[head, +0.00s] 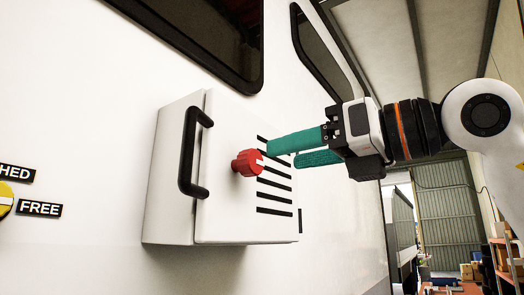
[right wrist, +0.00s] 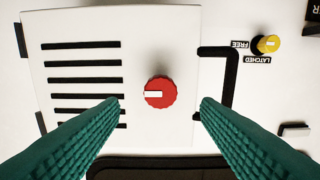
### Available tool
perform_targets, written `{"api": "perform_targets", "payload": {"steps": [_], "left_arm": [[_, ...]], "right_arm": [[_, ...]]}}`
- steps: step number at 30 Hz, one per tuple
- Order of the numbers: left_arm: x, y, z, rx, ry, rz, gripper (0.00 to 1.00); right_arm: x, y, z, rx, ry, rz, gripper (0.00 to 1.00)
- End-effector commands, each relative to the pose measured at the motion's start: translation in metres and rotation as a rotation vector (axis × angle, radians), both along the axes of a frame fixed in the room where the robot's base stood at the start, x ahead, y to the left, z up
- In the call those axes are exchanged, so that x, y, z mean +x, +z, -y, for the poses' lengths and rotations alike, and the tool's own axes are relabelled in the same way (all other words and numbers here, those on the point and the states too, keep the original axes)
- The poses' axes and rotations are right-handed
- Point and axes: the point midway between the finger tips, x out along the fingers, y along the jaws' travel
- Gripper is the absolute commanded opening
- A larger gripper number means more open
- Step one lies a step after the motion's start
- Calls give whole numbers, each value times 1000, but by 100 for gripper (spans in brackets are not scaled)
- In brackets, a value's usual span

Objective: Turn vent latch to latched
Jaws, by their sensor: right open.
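A red round knob (head: 247,162) sits on the slatted door of a white box on the wall. In the right wrist view the red knob (right wrist: 160,93) has a white mark pointing left. A yellow knob (head: 5,200), partly cut off at the left edge, has a pale mark towards its FREE label (head: 39,209); a LATCHED label (right wrist: 264,60) shows in the right wrist view. I cannot tell which knob is the vent latch. My right gripper (head: 284,154) is open and empty, its green fingers apart from the red knob and pointing towards it. My left gripper is out of view.
The white box (head: 175,175) stands out from the wall, with a black bar handle (head: 187,153) left of the red knob. Dark windows (head: 215,35) lie above. The wall between the box and the yellow knob looks clear.

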Motion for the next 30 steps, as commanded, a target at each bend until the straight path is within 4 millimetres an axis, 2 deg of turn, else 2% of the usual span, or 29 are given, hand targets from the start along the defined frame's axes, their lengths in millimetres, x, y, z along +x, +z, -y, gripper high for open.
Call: {"api": "perform_targets", "payload": {"steps": [3, 9, 15, 22, 23, 30], "left_arm": [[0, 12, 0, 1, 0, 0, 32], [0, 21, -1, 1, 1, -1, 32], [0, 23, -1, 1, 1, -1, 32], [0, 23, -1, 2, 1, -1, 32], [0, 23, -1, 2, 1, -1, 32], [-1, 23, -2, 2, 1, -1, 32]], "right_arm": [[14, 3, -21, -1, 3, -2, 57], [31, 2, -43, 0, 2, -2, 57], [37, 1, -51, 3, 2, 0, 57], [37, 0, -51, 3, 1, 0, 57], [37, 0, -51, 3, 1, 0, 54], [37, 0, -51, 3, 1, 0, 15]]}}
